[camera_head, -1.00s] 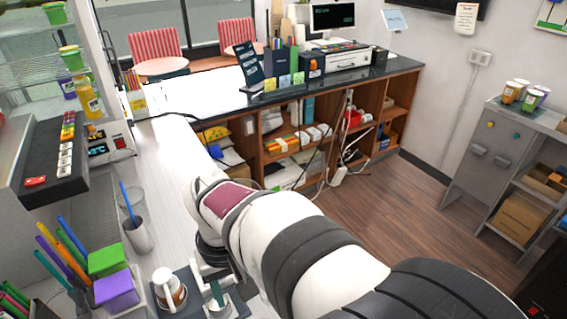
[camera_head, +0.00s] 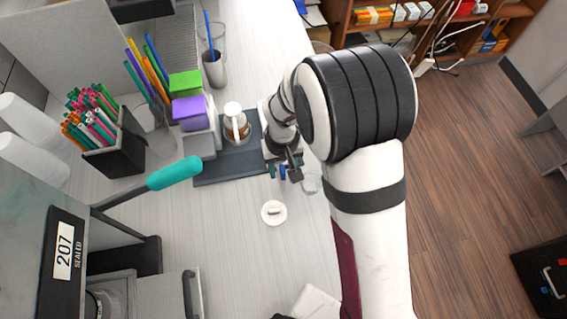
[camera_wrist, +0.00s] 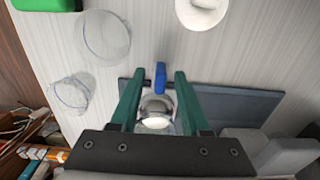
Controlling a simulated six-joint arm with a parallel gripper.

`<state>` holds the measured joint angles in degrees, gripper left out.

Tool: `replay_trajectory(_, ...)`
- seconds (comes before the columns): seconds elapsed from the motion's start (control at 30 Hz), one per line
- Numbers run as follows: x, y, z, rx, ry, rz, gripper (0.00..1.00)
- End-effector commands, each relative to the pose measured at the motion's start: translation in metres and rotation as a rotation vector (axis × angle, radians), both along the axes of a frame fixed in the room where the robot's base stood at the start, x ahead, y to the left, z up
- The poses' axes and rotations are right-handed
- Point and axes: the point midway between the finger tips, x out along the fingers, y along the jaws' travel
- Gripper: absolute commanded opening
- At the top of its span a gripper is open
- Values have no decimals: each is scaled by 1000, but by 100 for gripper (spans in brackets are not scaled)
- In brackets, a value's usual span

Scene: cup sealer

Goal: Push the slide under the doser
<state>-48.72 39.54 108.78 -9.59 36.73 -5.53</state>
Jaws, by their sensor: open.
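A blue knob (camera_wrist: 160,76) stands at the edge of a dark flat base plate (camera_wrist: 250,104); I take it as the slide's handle. It also shows in the head view (camera_head: 283,172). My gripper (camera_wrist: 157,78) is open, its two green fingers either side of the knob with gaps. A shiny round metal part sits behind the knob between the fingers. In the head view my gripper (camera_head: 284,171) is at the plate's right end. A white-topped jar with amber contents (camera_head: 237,125) stands on the plate beside a green and purple box unit (camera_head: 190,112). I cannot tell which part is the doser.
A white round lid (camera_head: 273,212) lies on the table in front of the plate. A grey machine marked 207 (camera_head: 62,250), with a teal-handled lever (camera_head: 174,173), stands front left. A pen box (camera_head: 115,145) is behind it. Clear round items (camera_wrist: 105,37) lie near my gripper.

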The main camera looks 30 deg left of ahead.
Motion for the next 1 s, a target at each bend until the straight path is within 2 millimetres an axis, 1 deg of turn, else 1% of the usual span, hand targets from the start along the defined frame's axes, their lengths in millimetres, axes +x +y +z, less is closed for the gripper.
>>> replay_trajectory(0.1, 0, 0, 0, 0, 0, 0, 46)
replay_trajectory(0.13, 0, 0, 0, 0, 0, 0, 44)
replay_trajectory(0.27, 0, 0, 1, 0, 0, 0, 21)
replay_trajectory(0.3, 0, 0, 1, 0, 0, 0, 14)
replay_trajectory(0.37, 0, 0, 1, 0, 0, 0, 3)
replay_trajectory(0.4, 0, 0, 1, 0, 0, 0, 0)
replay_trajectory(1.0, 0, 0, 1, 0, 0, 0, 0)
